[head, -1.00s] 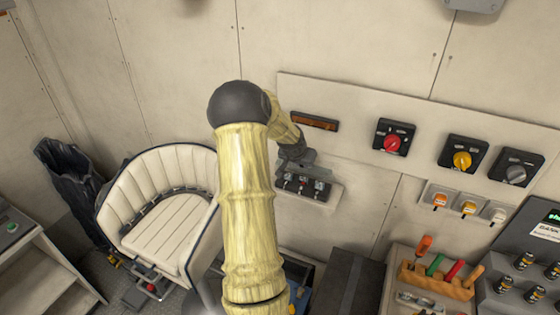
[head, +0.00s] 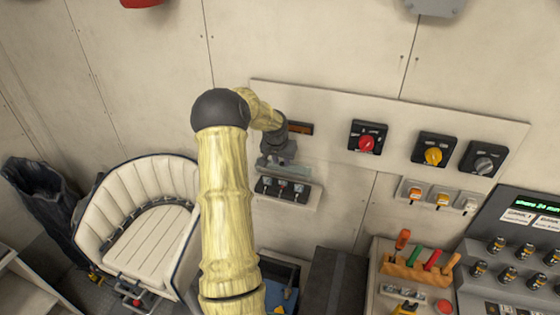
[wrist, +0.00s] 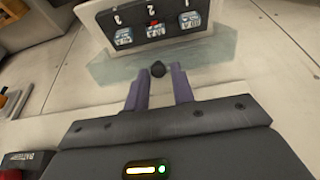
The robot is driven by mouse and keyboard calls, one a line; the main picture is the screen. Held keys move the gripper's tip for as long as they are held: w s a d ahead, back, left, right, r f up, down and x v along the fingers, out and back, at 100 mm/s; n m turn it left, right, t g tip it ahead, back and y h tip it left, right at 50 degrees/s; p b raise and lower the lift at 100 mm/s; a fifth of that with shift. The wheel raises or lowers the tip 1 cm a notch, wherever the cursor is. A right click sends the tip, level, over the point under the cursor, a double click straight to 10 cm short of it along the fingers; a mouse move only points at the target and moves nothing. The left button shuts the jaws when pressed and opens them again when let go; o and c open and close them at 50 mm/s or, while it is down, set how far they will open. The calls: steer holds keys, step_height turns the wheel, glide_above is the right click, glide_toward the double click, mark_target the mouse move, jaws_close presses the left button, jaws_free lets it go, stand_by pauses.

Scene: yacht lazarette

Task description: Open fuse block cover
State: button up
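The fuse block (head: 288,195) is a pale box low on the wall panel, with three fuses showing in its dark face. Its clear cover (head: 290,170) stands away from the fuses, along the upper edge of the block in the head view. In the wrist view the fuse block (wrist: 150,22) is upside down and the clear cover (wrist: 205,52) reaches from it towards my gripper. My gripper (wrist: 158,72) has its two purple fingers on either side of the cover's small black knob (wrist: 157,68), seemingly closed on it. In the head view my arm partly hides the gripper.
Red (head: 367,142), yellow (head: 433,153) and grey (head: 483,163) rotary switches sit to the right on the panel. A tool rack (head: 420,268) and a console (head: 520,250) stand at lower right. A cream seat (head: 145,220) stands left.

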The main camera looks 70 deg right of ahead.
steer(key=shift+o, duration=1)
steer(key=shift+w, duration=0.15)
steer(key=shift+a+r+b, duration=0.15)
steer(key=shift+r+b, duration=0.1)
steer(key=shift+b, duration=0.05)
steer(key=b+v, duration=0.6)
steer(key=v, duration=1)
steer(key=shift+r, duration=0.4)
steer(key=shift+a, duration=0.15)
